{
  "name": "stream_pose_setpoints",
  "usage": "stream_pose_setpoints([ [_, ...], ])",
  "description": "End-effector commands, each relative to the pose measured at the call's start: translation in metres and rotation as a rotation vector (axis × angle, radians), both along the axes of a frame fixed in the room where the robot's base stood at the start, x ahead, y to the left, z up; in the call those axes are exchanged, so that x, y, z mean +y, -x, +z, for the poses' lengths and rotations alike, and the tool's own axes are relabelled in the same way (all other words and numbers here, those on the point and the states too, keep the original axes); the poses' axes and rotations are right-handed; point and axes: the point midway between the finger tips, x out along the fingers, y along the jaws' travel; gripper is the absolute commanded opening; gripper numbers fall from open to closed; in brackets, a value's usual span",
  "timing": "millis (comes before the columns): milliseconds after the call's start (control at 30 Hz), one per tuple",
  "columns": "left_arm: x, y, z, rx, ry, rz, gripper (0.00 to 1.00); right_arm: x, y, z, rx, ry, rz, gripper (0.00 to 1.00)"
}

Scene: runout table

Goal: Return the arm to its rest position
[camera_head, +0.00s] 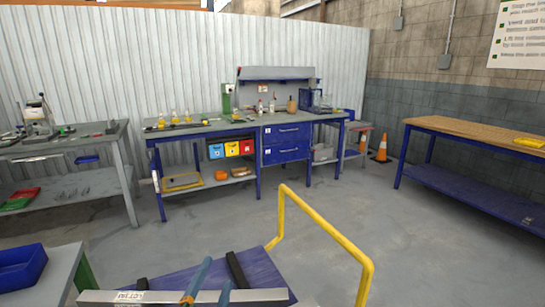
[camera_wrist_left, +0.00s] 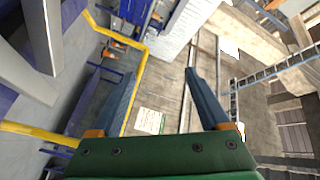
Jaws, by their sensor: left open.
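My left gripper (camera_head: 217,271) is at the bottom of the head view, its two blue-grey fingers pointing up and apart. In the left wrist view the left gripper (camera_wrist_left: 152,75) is open, with nothing between its fingers. In the head view the fingers overlap a grey bar (camera_head: 262,295) with a white label in front of a blue surface (camera_head: 185,284); I cannot tell whether they touch it. Two dark strips lie on that surface. My right gripper is not in view.
A yellow rail (camera_head: 325,229) rises just right of the blue surface. A blue bin (camera_head: 22,268) sits at the lower left. A workbench (camera_head: 205,130) with drawers stands at the back, a wood-topped bench (camera_head: 470,130) at the right. The floor between is clear.

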Motion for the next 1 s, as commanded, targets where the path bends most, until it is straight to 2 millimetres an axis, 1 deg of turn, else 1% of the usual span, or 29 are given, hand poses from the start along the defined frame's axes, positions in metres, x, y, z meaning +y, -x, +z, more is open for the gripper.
stream_pose_setpoints([
  [33, 0.018, 0.016, -0.036, 0.166, 0.125, 0.079, 0.8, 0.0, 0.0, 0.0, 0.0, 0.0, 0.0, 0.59],
  [67, 0.027, 0.027, -0.057, 0.262, 0.195, 0.128, 0.8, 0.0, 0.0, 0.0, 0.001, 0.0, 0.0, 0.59],
  [100, 0.037, 0.044, -0.082, 0.379, 0.275, 0.186, 0.8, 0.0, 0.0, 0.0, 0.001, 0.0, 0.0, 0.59],
  [167, 0.046, 0.07, -0.113, 0.529, 0.37, 0.262, 0.8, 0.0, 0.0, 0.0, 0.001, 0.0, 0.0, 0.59],
  [200, 0.05, 0.087, -0.13, 0.619, 0.423, 0.307, 0.8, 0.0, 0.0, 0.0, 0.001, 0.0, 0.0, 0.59],
  [267, 0.053, 0.114, -0.151, 0.742, 0.491, 0.369, 0.8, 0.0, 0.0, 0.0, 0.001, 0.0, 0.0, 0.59],
  [300, 0.055, 0.131, -0.163, 0.816, 0.529, 0.408, 0.8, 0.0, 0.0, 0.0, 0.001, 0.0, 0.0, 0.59],
  [367, 0.056, 0.157, -0.177, 0.92, 0.579, 0.461, 0.8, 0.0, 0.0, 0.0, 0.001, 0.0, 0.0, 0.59],
  [400, 0.056, 0.174, -0.185, 0.986, 0.608, 0.495, 0.8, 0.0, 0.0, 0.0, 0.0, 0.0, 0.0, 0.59],
  [467, 0.055, 0.2, -0.195, 1.081, 0.649, 0.545, 0.8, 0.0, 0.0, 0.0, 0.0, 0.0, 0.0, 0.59],
  [500, 0.054, 0.217, -0.2, 1.142, 0.671, 0.576, 0.8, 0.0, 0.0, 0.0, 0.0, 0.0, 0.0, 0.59],
  [567, 0.052, 0.242, -0.206, 1.231, 0.701, 0.625, 0.8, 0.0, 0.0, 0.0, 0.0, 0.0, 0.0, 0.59],
  [600, 0.051, 0.253, -0.212, 1.274, 0.713, 0.648, 0.8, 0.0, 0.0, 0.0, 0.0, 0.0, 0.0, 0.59],
  [700, 0.05, 0.246, -0.245, 1.286, 0.7, 0.652, 0.8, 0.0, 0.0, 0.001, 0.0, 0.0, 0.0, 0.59],
  [767, 0.05, 0.245, -0.265, 1.298, 0.694, 0.656, 0.8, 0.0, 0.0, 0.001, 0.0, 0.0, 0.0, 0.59],
  [800, 0.05, 0.245, -0.279, 1.305, 0.69, 0.658, 0.8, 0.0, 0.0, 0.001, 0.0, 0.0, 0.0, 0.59],
  [867, 0.05, 0.248, -0.3, 1.318, 0.684, 0.662, 0.8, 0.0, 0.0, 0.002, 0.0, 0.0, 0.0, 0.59],
  [900, 0.05, 0.25, -0.315, 1.327, 0.679, 0.665, 0.8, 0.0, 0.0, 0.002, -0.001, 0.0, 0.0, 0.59],
  [967, 0.05, 0.257, -0.338, 1.341, 0.672, 0.669, 0.8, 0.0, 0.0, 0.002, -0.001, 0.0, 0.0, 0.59],
  [1000, 0.051, 0.262, -0.354, 1.35, 0.666, 0.673, 0.8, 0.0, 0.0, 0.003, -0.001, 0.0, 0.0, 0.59],
])
